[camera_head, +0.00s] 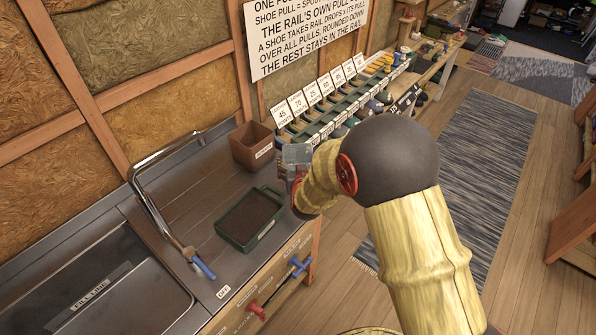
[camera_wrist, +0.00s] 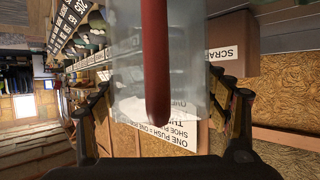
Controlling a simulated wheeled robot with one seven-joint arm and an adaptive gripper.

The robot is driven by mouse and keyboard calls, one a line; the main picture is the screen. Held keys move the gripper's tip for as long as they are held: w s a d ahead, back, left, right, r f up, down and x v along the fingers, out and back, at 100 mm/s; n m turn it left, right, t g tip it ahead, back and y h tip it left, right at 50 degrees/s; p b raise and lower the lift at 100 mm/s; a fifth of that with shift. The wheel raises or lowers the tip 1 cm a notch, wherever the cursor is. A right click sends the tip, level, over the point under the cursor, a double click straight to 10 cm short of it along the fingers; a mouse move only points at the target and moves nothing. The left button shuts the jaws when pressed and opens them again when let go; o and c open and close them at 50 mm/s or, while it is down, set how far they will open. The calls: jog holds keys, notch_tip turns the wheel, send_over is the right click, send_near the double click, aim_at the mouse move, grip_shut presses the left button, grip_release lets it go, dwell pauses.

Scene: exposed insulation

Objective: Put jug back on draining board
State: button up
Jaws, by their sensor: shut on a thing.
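A clear, see-through jug (camera_head: 297,154) with a red handle (camera_wrist: 155,65) is in my gripper (camera_wrist: 162,100). In the wrist view the dark fingers stand on either side of the jug, with the red handle running down between them. In the head view the jug is at the end of my arm, above the counter's right end, just right of the brown bin; my wrist hides much of the gripper. The draining board (camera_head: 185,212) is the grey ribbed surface between the sink and the bin. I cannot tell the jug's exact height or its contents.
A brown bin (camera_head: 252,148) and a green tray (camera_head: 231,240) of dark material stand on the board. A curved metal tap (camera_head: 150,163) rises beside the sink (camera_head: 120,285). A labelled rail rack (camera_head: 335,112) lies behind the jug. Bare board shows left of the tray.

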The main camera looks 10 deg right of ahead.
jog(key=shift+f+b, duration=0.4)
jog(key=shift+f, duration=1.15)
jog(key=shift+f, duration=0.2)
jog(key=o, duration=2.1)
jog(key=shift+c, duration=0.2)
jog(key=shift+o, duration=0.2)
